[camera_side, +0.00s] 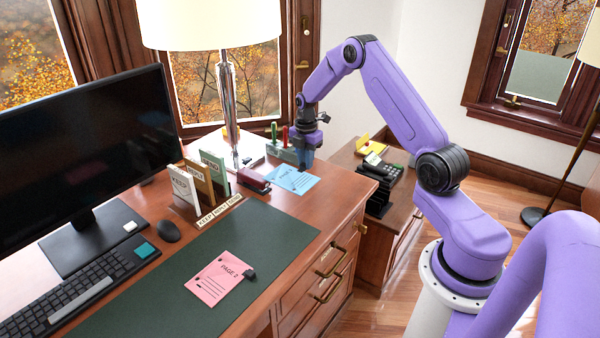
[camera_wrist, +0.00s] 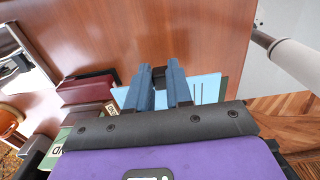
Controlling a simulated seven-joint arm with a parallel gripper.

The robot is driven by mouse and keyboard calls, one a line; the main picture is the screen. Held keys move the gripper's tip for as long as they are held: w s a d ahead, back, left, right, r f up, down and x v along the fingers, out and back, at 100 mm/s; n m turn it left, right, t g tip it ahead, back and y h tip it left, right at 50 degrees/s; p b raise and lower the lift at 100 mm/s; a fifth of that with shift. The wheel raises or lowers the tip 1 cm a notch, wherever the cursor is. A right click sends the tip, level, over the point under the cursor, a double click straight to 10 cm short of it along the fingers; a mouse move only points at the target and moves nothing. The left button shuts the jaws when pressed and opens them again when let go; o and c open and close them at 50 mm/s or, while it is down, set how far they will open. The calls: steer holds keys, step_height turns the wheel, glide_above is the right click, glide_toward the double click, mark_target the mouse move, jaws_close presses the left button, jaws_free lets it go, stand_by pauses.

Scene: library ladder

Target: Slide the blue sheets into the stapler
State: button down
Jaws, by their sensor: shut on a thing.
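The blue sheets (camera_side: 292,180) lie on the desk right of the dark red stapler (camera_side: 254,181), with a narrow gap seen between them. In the wrist view the blue sheets (camera_wrist: 207,88) are partly hidden behind my fingers, and the stapler (camera_wrist: 90,88) is to the left. My gripper (camera_side: 304,158) is low over the back right edge of the sheets. In the wrist view my gripper (camera_wrist: 160,74) is shut on a small black block at the sheets, which looks like their tab. The contact with the paper is hidden.
Upright card dividers (camera_side: 200,180) and a lamp (camera_side: 228,100) stand left of and behind the stapler. A pink page (camera_side: 220,278) lies on the green mat (camera_side: 165,293). The right desk edge is close.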

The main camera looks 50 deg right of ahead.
steer(key=d, duration=0.2)
steer(key=shift+w+d+f, duration=0.1)
steer(key=shift+w+d, duration=0.1)
steer(key=shift+d, duration=0.1)
steer(key=shift+f, duration=2.5)
steer(key=shift+w+f, duration=0.25)
steer(key=shift+f, duration=0.55)
steer(key=shift+w+f, duration=0.3)
steer(key=shift+f, duration=0.45)
steer(key=shift+w+f, duration=0.25)
steer(key=shift+f, duration=0.55)
steer(key=shift+w, duration=2.9)
